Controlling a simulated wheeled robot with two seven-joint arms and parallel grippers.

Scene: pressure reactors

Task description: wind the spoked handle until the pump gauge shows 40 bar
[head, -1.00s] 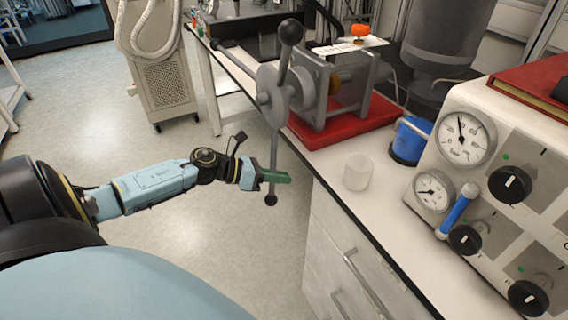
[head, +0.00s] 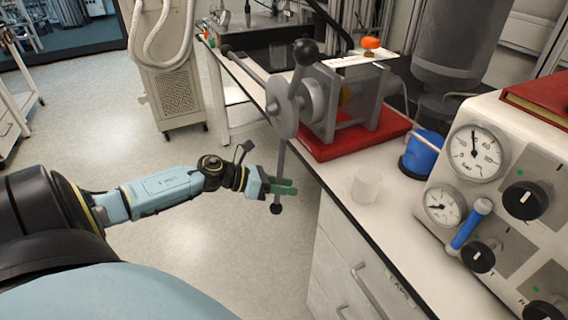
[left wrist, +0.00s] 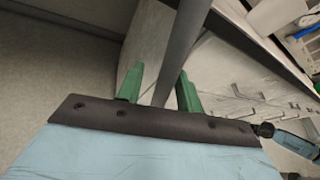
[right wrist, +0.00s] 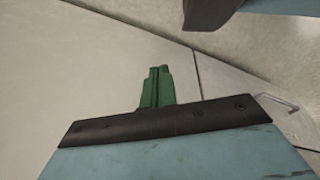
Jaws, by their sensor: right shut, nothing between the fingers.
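The spoked handle (head: 283,107) is a grey hub on the pump at the bench edge, with dark ball-ended spokes. One spoke points up, one down and one to the far left. My left gripper (head: 284,187) is at the lower spoke, just above its ball. In the left wrist view the green fingers stand open on either side of the spoke (left wrist: 180,50), with gaps beside it. My right gripper (right wrist: 156,88) is shut and empty. A large gauge (head: 478,152) and a small gauge (head: 443,206) are on the white panel; the large needle points almost straight up. I cannot tell which is the pump gauge.
The pump stands on a red base (head: 350,140). A white beaker (head: 366,186) and a blue container (head: 422,153) stand on the bench. Drawers with handles (head: 372,290) are below. The floor left of the bench is clear around my left arm.

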